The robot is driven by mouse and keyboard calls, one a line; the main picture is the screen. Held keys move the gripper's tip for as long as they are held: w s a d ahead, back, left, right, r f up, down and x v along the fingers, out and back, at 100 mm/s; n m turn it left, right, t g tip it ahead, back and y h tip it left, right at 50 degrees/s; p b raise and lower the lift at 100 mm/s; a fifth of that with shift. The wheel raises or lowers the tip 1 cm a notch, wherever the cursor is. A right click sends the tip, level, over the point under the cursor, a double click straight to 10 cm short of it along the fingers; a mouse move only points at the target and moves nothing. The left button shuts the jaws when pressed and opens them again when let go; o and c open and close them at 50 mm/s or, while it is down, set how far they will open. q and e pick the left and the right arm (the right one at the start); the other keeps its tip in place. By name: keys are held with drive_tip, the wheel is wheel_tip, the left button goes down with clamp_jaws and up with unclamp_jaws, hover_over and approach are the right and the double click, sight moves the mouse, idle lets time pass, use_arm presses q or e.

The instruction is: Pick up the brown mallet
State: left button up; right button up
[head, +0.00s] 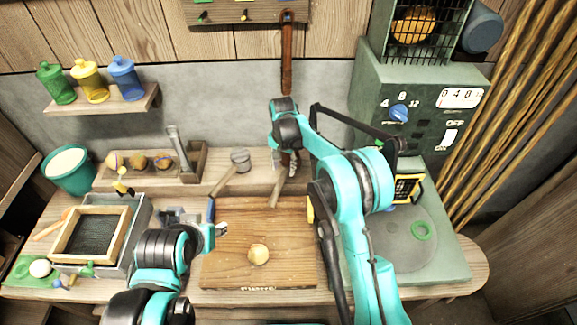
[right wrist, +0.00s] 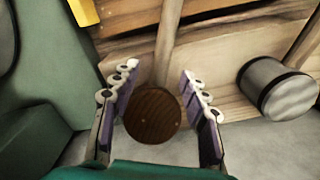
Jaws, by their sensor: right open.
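The brown mallet has a round dark brown head (right wrist: 153,117) and a pale wooden handle (right wrist: 169,42). In the right wrist view the head lies between the two fingers of my open right gripper (right wrist: 158,106), with a gap showing on the right. In the head view the handle (head: 275,194) slants down onto the wooden board, and my right gripper (head: 285,165) largely hides the head. My left gripper (head: 216,225) is over the board's left edge, apart from the mallet; its jaw opening is unclear.
A grey-headed mallet (head: 240,157) lies close on the left; its head shows at right in the wrist view (right wrist: 278,88). The wooden board (head: 225,265) bears a small yellowish round piece (head: 258,254). A green machine (head: 365,90) stands at right.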

sight(284, 172)
drive_tip(key=f+b, duration=0.2)
drive_tip(key=f, duration=0.3)
drive_tip(key=shift+w+f, duration=0.1)
drive_tip(key=shift+w, duration=0.1)
clamp_jaws()
drive_tip(key=shift+r, duration=0.25)
